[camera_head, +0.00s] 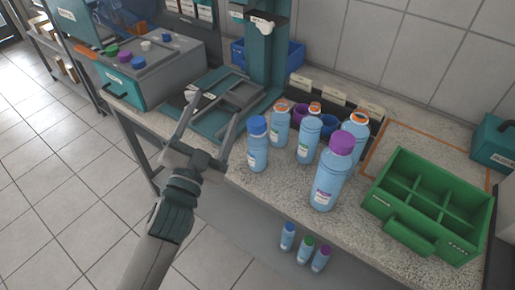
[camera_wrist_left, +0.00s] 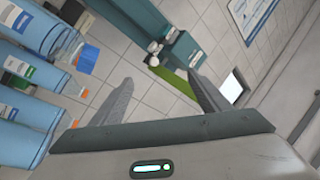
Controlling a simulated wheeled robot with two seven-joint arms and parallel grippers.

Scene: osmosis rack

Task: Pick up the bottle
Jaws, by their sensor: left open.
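Several light-blue bottles stand upright on the speckled counter: a blue-capped one (camera_head: 258,157), a large purple-capped one (camera_head: 325,188), and orange-topped ones (camera_head: 280,130) (camera_head: 308,146) behind them. Which bottle the task means cannot be told. My left gripper (camera_head: 214,107) is open and empty, left of the blue-capped bottle and apart from it. In the left wrist view nothing is between the fingers (camera_wrist_left: 160,80); light-blue bottles with an orange ring (camera_wrist_left: 86,57) are at the left, beside the fingers. My right gripper is not in view.
A green divided crate (camera_head: 408,240) stands right of the bottles. A teal stand (camera_head: 268,60) and grey frame are behind my left gripper. Three small bottles (camera_head: 304,250) show below the counter's front edge. A grey machine (camera_head: 160,68) is at the back left.

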